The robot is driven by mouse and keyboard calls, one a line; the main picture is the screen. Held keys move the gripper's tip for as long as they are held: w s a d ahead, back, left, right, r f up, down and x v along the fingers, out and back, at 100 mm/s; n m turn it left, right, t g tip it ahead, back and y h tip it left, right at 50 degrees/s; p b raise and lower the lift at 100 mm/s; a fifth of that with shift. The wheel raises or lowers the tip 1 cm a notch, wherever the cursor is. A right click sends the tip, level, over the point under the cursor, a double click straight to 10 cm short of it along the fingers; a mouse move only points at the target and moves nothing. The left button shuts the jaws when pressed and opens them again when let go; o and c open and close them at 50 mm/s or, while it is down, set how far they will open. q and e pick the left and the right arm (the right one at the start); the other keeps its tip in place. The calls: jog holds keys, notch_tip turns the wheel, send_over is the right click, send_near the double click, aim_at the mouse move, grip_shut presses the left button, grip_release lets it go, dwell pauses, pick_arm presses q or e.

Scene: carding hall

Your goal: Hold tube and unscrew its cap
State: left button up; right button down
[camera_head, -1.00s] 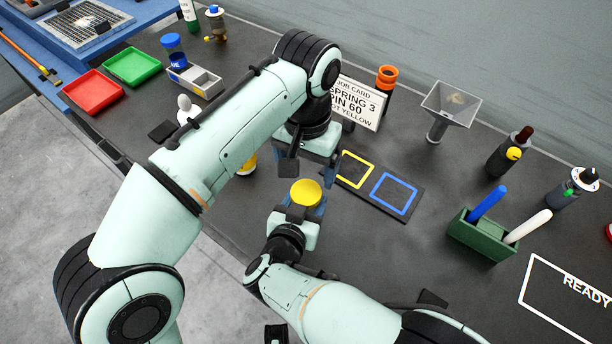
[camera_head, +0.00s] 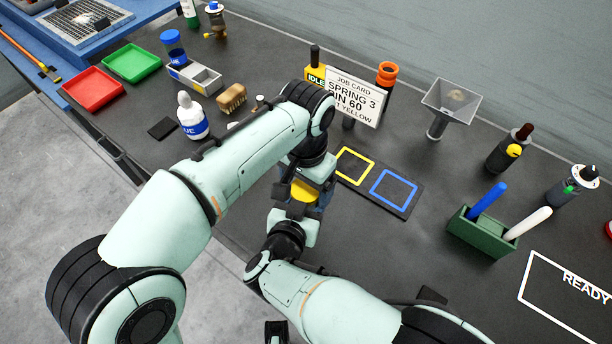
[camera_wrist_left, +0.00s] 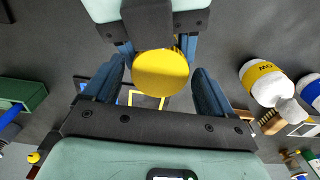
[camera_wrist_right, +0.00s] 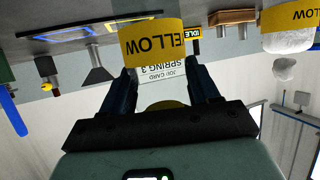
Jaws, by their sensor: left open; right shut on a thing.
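The tube is upright; its yellow label (camera_wrist_right: 152,42) shows in the right wrist view, upside down there. Its round yellow cap (camera_wrist_left: 160,72) faces the left wrist camera, and part of it shows in the head view (camera_head: 304,191). My right gripper (camera_head: 306,207) is shut on the tube below the cap; its blue fingers also show in the left wrist view. My left gripper (camera_wrist_left: 156,82) is open above the cap, with one finger on either side and gaps visible. In the head view, my left gripper hides part of the cap and tube.
A dark mat (camera_head: 367,194) with yellow and blue squares lies just right of the grippers. Behind stand a job card (camera_head: 350,98) and a funnel (camera_head: 447,105). A blue-labelled white bottle (camera_head: 193,122) stands left; a green holder (camera_head: 474,240) stands right.

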pick_arm(q)
jog(key=c, duration=1.1)
jog(key=n, duration=1)
jog(key=o, duration=1.2)
jog(key=shift+r, duration=0.15)
